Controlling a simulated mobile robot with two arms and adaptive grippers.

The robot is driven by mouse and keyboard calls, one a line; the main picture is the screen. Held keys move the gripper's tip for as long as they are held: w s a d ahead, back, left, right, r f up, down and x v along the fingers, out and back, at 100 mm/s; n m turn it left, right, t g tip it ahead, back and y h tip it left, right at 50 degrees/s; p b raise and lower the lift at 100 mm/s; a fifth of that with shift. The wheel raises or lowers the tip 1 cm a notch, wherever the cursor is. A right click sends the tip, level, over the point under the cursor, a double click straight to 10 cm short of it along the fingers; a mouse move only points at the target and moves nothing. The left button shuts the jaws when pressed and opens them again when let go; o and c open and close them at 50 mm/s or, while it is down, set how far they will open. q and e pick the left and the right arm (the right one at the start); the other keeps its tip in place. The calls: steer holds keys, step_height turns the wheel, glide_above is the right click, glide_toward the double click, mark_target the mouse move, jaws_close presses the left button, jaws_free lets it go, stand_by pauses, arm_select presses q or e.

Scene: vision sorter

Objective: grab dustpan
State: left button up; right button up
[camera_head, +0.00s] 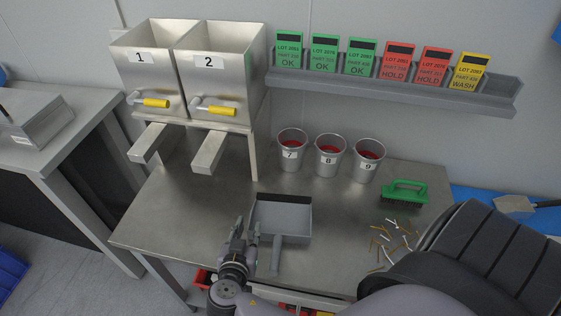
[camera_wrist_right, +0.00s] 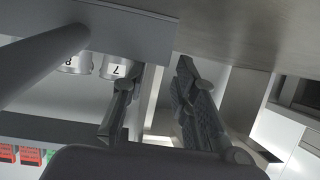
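The grey dustpan (camera_head: 291,239) lies on the metal table, its pan toward the back and its handle (camera_head: 275,262) toward the front edge. My right gripper (camera_head: 247,229) is just left of the dustpan, low at the table's front. In the right wrist view its two fingers (camera_wrist_right: 154,75) are apart with nothing held between them. There the dustpan's pan (camera_wrist_right: 128,32) fills the upper left, close to the fingertips, and its handle (camera_wrist_right: 40,65) runs to the left. I cannot tell whether a finger touches the pan. My left gripper is not in view.
A green brush (camera_head: 404,193) and several loose small pieces (camera_head: 395,240) lie right of the dustpan. Three cups (camera_head: 329,157) stand behind it. Two numbered hoppers (camera_head: 190,75) with chutes stand at the back left. The table's left front (camera_head: 180,230) is clear.

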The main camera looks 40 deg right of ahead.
steer(key=shift+w+d+f, duration=0.2)
steer(key=shift+w+d, duration=0.3)
steer(key=shift+w, duration=0.3)
steer(key=x, duration=0.3)
steer(key=shift+w+d+f, duration=0.1)
steer(key=shift+w+f, duration=0.05)
steer(key=shift+w, duration=0.05)
steer(key=shift+d, duration=0.1)
steer(key=shift+c, duration=1.2)
jaws_close()
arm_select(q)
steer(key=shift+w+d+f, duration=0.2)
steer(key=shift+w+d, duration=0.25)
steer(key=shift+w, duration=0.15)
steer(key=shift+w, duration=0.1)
